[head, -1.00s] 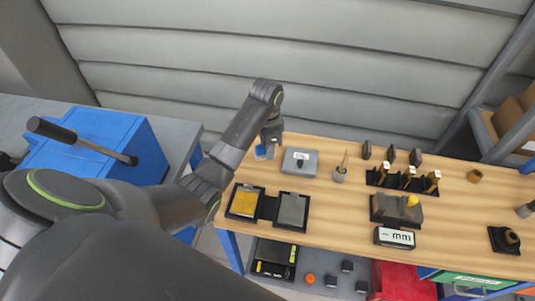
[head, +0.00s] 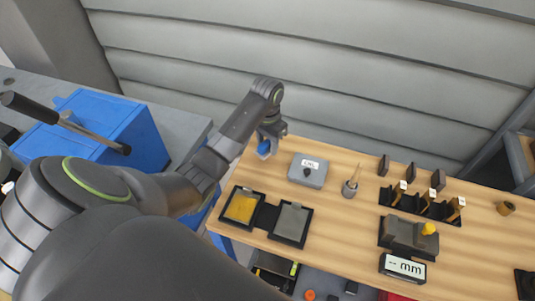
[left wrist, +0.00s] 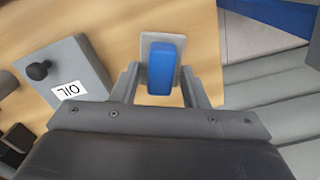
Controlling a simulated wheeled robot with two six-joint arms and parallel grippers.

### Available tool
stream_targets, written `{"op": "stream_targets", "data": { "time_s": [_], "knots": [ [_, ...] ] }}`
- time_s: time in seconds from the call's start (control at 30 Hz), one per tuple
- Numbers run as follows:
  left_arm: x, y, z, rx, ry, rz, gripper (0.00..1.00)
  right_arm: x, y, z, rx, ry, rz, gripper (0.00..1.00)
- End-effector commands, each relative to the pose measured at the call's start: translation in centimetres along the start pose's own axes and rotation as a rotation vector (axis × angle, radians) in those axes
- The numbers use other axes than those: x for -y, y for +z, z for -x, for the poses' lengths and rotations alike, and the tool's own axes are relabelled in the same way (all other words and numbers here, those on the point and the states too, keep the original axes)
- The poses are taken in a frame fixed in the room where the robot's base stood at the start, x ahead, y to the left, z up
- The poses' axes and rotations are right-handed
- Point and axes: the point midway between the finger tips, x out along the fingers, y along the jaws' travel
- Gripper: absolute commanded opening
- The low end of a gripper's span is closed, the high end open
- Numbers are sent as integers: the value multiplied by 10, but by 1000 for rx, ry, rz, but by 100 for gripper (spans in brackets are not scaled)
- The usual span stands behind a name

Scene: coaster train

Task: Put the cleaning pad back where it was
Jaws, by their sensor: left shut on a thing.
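The cleaning pad is a blue block (head: 264,147) at the back left corner of the wooden table. In the left wrist view, the blue block (left wrist: 162,68) sits over a pale grey plate (left wrist: 148,40) between the fingers. My left gripper (head: 268,138) points down over this corner. In the left wrist view my left gripper (left wrist: 160,90) is shut on the blue block. I cannot tell whether the pad touches the table or is slightly above it. My right gripper is not in view.
A grey box labelled OIL (head: 308,170) stands just right of my left gripper. Two black-rimmed trays, one yellow (head: 241,207) and one grey (head: 291,223), lie in front. A small cup (head: 350,188) and a block rack (head: 421,204) stand farther right. A corrugated wall is behind.

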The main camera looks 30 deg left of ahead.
Motion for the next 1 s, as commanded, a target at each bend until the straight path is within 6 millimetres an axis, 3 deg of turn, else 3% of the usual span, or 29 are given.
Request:
{"op": "stream_targets", "data": {
  "time_s": [0.37,0.77,0.8,0.93,1.0],
  "knots": [
    [0,0,-41,2,-1,0,15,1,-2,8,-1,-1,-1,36],
    [0,0,-47,0,-1,-2,15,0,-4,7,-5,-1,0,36],
    [0,0,-46,-1,-1,-2,45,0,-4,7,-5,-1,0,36],
    [0,0,-46,-1,-1,-2,62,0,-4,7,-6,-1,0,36],
    [0,0,-46,-1,-1,-2,62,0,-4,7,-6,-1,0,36]
  ]
}}
